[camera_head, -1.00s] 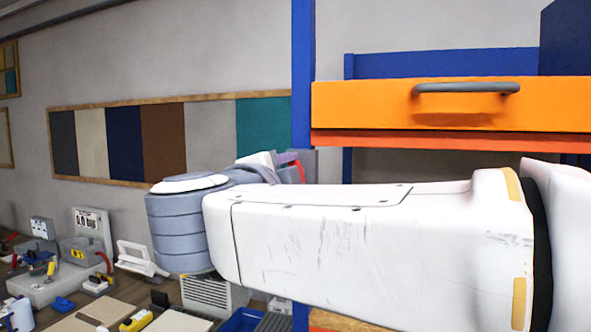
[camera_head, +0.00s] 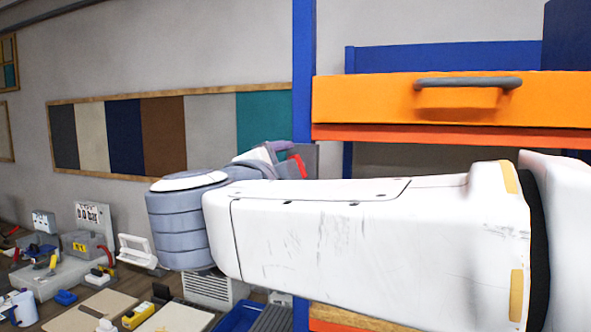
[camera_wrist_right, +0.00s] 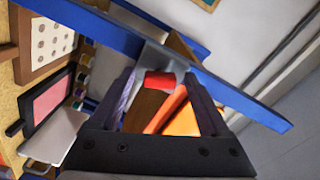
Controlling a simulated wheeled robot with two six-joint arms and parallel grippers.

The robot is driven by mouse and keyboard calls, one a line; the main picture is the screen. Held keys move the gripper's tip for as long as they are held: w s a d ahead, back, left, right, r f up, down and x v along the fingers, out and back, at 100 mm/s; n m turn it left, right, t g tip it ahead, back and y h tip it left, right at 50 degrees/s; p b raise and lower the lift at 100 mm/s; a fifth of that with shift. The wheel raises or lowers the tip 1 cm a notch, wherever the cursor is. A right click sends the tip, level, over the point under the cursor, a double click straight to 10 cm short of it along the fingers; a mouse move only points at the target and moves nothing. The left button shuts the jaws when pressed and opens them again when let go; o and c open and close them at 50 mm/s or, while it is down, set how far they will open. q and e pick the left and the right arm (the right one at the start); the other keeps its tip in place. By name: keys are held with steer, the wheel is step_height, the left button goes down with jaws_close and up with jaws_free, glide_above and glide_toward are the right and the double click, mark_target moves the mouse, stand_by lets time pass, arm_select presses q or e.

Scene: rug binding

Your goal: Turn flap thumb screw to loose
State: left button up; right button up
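I cannot make out the flap thumb screw for certain in either view. My right arm crosses the head view from the right, and its wrist end (camera_head: 268,158) is beside the blue post, with a small red piece (camera_head: 299,165) by it. In the right wrist view my right gripper (camera_wrist_right: 165,88) has its two fingers apart. A red rounded piece (camera_wrist_right: 160,80) shows between them; I cannot tell whether they touch it. A workbench machine (camera_head: 62,270) with a red lever stands at the far left. My left gripper is not in view.
A blue rack post (camera_head: 303,75) and an orange drawer (camera_head: 380,100) with a grey handle (camera_head: 468,83) stand close to my right arm. The bench holds boards (camera_head: 105,305), a white-handled tool (camera_head: 137,250) and several small items. A blue beam (camera_wrist_right: 245,105) crosses the right wrist view.

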steer(key=b+v, duration=0.4)
steer(key=v, duration=0.6)
steer(key=shift+s+b, duration=0.25)
steer(key=shift+b, duration=0.15)
